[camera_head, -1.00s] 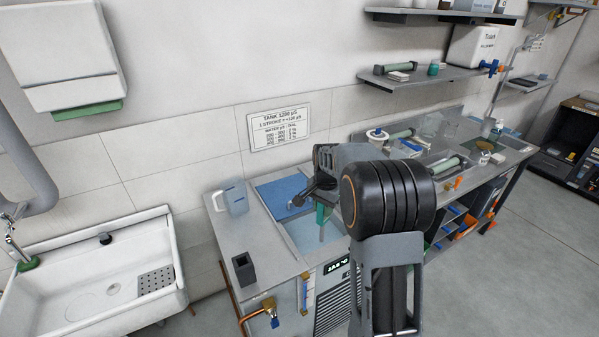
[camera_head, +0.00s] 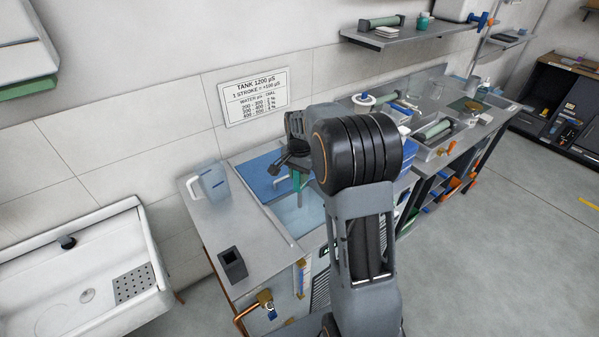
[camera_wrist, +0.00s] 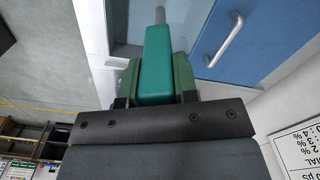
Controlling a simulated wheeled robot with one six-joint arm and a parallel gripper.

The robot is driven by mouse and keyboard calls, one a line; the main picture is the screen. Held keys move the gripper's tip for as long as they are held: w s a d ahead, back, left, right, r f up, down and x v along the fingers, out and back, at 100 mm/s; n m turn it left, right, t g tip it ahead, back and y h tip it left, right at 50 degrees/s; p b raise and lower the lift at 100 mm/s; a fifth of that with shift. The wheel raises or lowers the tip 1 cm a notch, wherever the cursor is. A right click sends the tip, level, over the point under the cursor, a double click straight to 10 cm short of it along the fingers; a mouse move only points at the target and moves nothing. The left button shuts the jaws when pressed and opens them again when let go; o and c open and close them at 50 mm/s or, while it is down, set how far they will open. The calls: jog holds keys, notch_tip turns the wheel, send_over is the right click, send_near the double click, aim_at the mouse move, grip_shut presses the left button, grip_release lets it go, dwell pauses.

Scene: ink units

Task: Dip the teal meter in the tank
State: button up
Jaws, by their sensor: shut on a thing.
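The teal meter (camera_wrist: 156,62) is in my gripper (camera_wrist: 152,92), between the two fingers in the wrist view, with its grey probe pointing away from the gripper. In the head view the meter (camera_head: 296,181) hangs over the open part of the tank (camera_head: 300,218), mostly hidden behind my arm. My gripper (camera_head: 294,168) is shut on it. The tank is set in the grey counter. A blue lid with a handle (camera_head: 262,176) covers its back part. I cannot tell whether the probe tip touches the water.
A clear jug (camera_head: 212,183) and a dark square holder (camera_head: 232,264) stand on the counter left of the tank. A wall sign (camera_head: 253,96) hangs behind it. A white sink (camera_head: 85,270) is at the left. Trays and bottles fill the bench at the right.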

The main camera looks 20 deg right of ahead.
jog(key=shift+f+b, duration=2.7)
jog(key=shift+f, duration=1.7)
jog(key=shift+r, duration=0.1)
notch_tip(320, 180, up, 12)
jog(key=p, duration=0.9)
jog(key=shift+r, duration=0.2)
jog(key=shift+f, duration=0.1)
